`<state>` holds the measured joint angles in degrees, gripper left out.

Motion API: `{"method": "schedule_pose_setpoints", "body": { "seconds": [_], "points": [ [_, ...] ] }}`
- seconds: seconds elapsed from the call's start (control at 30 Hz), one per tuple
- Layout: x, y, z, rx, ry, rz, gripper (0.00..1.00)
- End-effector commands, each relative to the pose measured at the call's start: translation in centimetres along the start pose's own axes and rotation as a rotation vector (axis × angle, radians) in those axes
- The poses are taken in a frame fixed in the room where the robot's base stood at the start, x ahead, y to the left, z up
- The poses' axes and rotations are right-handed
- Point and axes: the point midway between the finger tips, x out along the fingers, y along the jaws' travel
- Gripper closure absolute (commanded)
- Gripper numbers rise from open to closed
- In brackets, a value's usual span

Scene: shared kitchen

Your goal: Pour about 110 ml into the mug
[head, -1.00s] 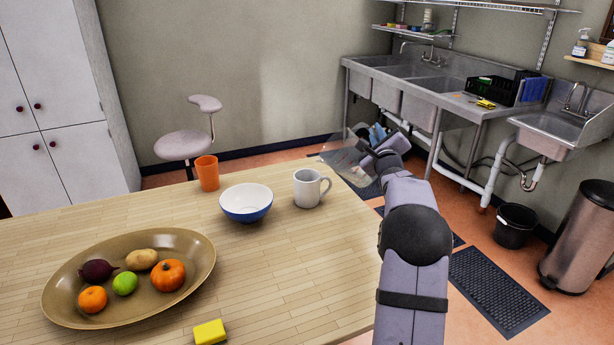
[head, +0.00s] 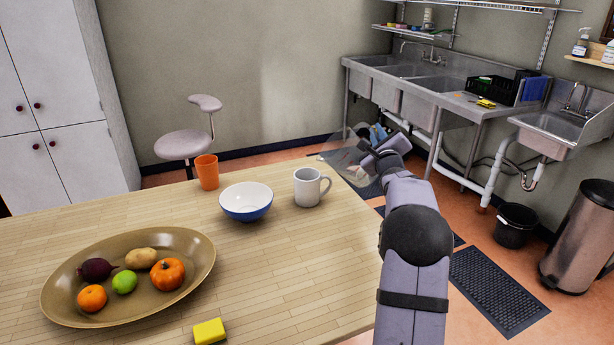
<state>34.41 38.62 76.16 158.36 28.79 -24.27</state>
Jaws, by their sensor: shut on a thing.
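The white mug (head: 307,188) stands upright near the far right edge of the wooden table, its handle to the right. My gripper (head: 370,155) is beyond and to the right of the mug, past the table edge. It is shut on a clear, see-through jug (head: 347,158), which looks tilted with its lower part toward the table. The jug is apart from the mug and up and right of it in the picture. Its outline is faint, and I cannot tell how much liquid is in it. No stream shows. The inside of the mug is mostly hidden.
A blue-and-white bowl (head: 246,203) sits left of the mug, with an orange cup (head: 207,172) behind it. A brown platter (head: 190,276) of fruit and vegetables and a yellow sponge (head: 210,331) are nearer. The table's right front is clear. Sinks (head: 425,85) stand behind.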

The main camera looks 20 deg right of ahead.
Motion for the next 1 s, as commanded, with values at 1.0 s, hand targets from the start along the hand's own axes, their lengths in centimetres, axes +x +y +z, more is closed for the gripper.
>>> {"method": "schedule_pose_setpoints", "body": {
  "seconds": [1.0],
  "points": [
    [-0.3, 2.8, -10.7, 0.57, 0.014, 0.028, 1.0]
  ]
}}
